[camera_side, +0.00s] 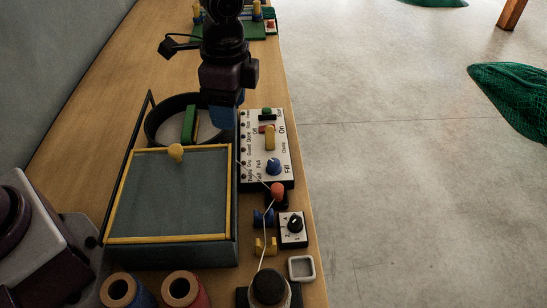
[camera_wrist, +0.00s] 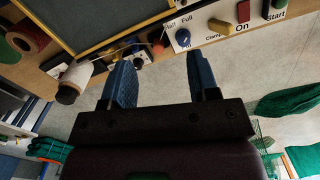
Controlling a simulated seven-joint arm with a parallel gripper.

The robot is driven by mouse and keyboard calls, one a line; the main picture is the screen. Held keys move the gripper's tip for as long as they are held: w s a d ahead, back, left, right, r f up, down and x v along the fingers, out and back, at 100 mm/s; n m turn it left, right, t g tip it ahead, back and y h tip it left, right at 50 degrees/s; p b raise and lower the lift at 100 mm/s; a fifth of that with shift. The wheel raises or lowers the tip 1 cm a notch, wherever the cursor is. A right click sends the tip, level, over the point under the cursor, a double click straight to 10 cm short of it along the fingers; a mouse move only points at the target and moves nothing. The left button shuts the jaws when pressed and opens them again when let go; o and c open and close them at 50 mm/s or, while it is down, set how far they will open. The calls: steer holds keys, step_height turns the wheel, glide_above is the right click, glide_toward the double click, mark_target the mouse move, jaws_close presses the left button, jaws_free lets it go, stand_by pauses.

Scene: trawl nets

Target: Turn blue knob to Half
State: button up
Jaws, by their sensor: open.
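The blue knob (camera_side: 274,167) is on the near end of a white control panel (camera_side: 251,165), beside the printed word Fill. The marks Half and Full are printed around it, but I cannot tell which mark it points to. The knob also shows near the top of the wrist view (camera_wrist: 183,39). My gripper (camera_side: 224,117) hangs over the far left part of the panel, apart from the knob. In the wrist view my gripper (camera_wrist: 158,62) has its two blue fingers spread, with nothing between them.
The panel also carries a yellow handle (camera_side: 270,138) and a green button (camera_side: 267,112). A box with a grey lid (camera_side: 175,195) stands to the left. A red ball (camera_side: 277,189), a small black dial (camera_side: 295,224) and a cord lie nearer.

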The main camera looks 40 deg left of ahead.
mark_target(273, 161)
steer(key=w+d+f+m, duration=0.35)
steer(key=w+m, duration=0.25)
steer(key=m, duration=0.2)
steer(key=shift+t, duration=0.3)
steer(key=f, duration=1.2)
steer(key=shift+w+d+f, duration=0.25)
steer(key=shift+w, duration=0.05)
steer(key=c, duration=0.9)
